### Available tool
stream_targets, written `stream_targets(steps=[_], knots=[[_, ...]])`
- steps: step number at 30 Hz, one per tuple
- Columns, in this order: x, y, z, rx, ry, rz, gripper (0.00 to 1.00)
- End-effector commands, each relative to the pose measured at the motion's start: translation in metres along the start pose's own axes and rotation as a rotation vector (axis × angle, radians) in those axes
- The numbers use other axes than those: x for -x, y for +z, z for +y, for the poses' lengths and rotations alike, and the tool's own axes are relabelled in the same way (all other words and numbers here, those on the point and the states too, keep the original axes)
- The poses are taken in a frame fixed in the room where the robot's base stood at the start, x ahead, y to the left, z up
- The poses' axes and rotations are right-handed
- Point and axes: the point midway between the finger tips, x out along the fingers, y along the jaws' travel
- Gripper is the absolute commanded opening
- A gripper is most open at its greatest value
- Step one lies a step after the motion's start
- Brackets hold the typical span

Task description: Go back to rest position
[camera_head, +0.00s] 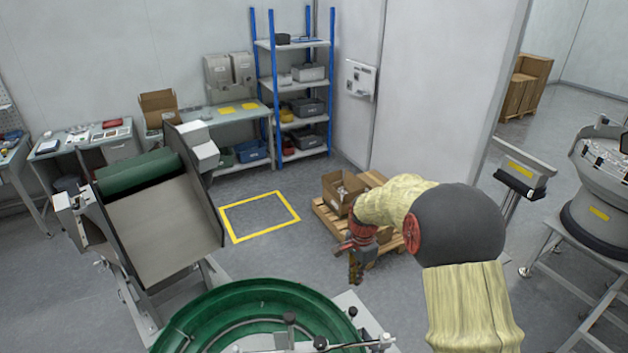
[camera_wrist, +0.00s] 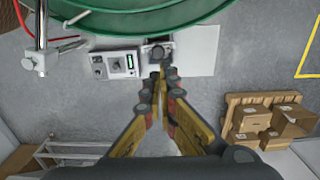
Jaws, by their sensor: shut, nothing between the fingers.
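My gripper (camera_head: 356,270) hangs at the end of my arm, right of centre in the head view, in front of the pallet with boxes. In the wrist view my gripper (camera_wrist: 163,76) points away from the camera, its yellow and dark fingers closed together at the tips with nothing between them. The fingertips appear over a small dark device beside a control box (camera_wrist: 115,65). The green bowl feeder (camera_head: 262,300) stands at the bottom of the head view, left of my gripper. Its green rim (camera_wrist: 150,20) crosses the top of the wrist view.
A wooden pallet (camera_head: 325,217) with an open cardboard box (camera_head: 341,190) stands behind my gripper. A hopper conveyor (camera_head: 150,215) stands at left, a blue-posted shelf (camera_head: 300,75) at the back. A grey machine (camera_head: 597,205) is at right. The yellow floor square (camera_head: 233,236) is empty.

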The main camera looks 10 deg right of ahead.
Motion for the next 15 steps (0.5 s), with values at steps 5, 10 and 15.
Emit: stream_targets(steps=[5, 10, 15], knots=[[0.000, 0.000, 0.000, 0.087, 0.001, -0.001, 0.00], [-0.013, 0.010, 0.023, 0.288, 0.044, -0.028, 0.00], [-0.005, 0.027, 0.060, 0.505, 0.071, -0.056, 0.00]])
